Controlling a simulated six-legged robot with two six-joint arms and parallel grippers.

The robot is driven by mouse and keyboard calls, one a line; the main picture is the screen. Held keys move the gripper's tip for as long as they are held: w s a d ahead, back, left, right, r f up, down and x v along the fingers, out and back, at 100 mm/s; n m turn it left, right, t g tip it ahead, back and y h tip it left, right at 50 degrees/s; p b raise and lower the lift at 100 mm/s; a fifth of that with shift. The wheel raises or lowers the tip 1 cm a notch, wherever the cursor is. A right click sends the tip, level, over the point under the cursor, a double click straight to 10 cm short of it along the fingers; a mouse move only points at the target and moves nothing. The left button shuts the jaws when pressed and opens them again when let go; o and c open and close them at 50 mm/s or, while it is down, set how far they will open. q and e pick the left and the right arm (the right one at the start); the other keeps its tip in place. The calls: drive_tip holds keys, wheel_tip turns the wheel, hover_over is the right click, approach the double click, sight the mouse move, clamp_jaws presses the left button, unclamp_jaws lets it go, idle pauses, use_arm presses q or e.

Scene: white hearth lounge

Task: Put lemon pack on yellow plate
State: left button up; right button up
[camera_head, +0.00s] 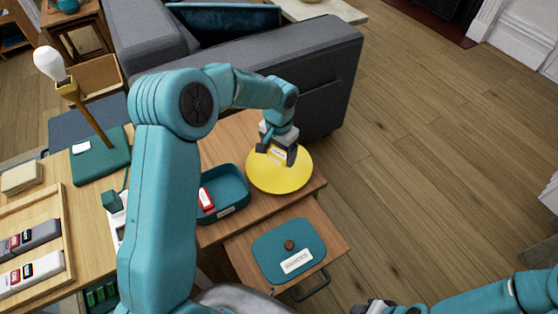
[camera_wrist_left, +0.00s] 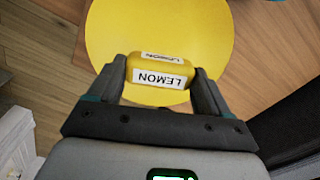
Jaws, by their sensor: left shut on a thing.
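The lemon pack (camera_wrist_left: 160,75) is a small yellow block with white LEMON labels. In the left wrist view it sits between the fingers of my left gripper (camera_wrist_left: 160,82), which is shut on it. The yellow plate (camera_head: 283,178) is round and lies on the wooden side table. In the head view my left gripper (camera_head: 278,152) is over the far part of the plate, and it partly hides the pack. The plate also fills the background behind the pack in the left wrist view (camera_wrist_left: 160,30). I cannot tell whether the pack touches the plate. My right gripper (camera_head: 372,307) is only partly visible at the bottom edge.
A teal tray (camera_head: 236,183) with a red pack (camera_head: 206,199) stands left of the plate. An open drawer (camera_head: 333,238) below holds a teal lid (camera_head: 270,241) with a brown knob. A grey sofa (camera_head: 330,60) stands close behind. Wooden floor is clear at right.

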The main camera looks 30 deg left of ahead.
sight(279, 153)
use_arm(q)
wheel_tip(279, 153, down, 4)
drive_tip(key=shift+b, duration=0.35)
drive_tip(key=shift+r, duration=0.15)
drive_tip(key=shift+f, duration=0.25)
drive_tip(key=o, duration=1)
drive_tip(key=shift+c, duration=0.2)
drive_tip(key=shift+r, duration=0.1)
drive_tip(key=shift+r, duration=0.1)
drive_tip(key=shift+r, duration=0.3)
wheel_tip(279, 153, up, 12)
drive_tip(key=p, duration=0.2)
drive_tip(key=shift+f+p, duration=0.25)
drive_tip(key=shift+p, duration=0.15)
